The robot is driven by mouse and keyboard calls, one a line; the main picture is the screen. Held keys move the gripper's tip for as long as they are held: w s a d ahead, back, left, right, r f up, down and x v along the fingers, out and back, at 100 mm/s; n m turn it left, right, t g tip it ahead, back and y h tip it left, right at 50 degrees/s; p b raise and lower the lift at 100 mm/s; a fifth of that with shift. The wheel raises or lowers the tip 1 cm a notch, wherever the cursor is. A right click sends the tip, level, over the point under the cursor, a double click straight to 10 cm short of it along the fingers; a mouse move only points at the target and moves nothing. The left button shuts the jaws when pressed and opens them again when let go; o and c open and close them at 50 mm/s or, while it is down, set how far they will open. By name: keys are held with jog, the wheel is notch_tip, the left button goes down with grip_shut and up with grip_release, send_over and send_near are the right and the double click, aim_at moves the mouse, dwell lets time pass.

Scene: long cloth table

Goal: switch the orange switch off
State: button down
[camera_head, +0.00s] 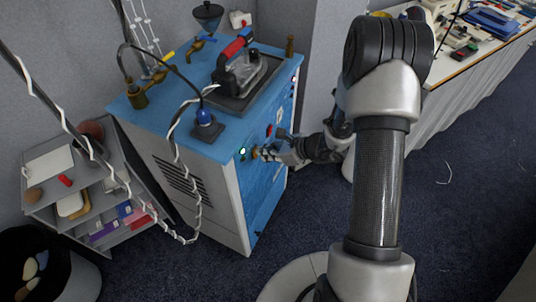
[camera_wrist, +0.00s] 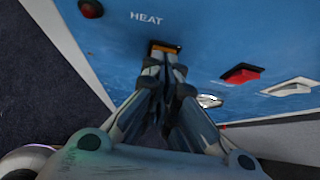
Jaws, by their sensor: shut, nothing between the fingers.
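The orange switch (camera_wrist: 165,46) sits in a dark frame on the blue panel, just below the word HEAT in the wrist view. My gripper (camera_wrist: 165,62) is shut and empty, its fingertips right at the lower edge of the switch. I cannot tell whether they touch it. The fingers hide part of the switch. In the head view my gripper (camera_head: 262,153) reaches the front panel of the blue-topped cabinet (camera_head: 262,185) from the right, and a small orange patch of the switch shows at its tip. The switch's tilt is not clear.
A red switch (camera_wrist: 242,73) and a white switch (camera_wrist: 292,87) are right of the orange one. A dark red round button (camera_wrist: 91,8) is upper left. A lit green lamp (camera_head: 242,152) is on the panel. An iron (camera_head: 238,65) stands on the cabinet top.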

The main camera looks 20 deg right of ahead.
jog(key=shift+r+p, duration=0.45)
jog(key=shift+r, duration=0.35)
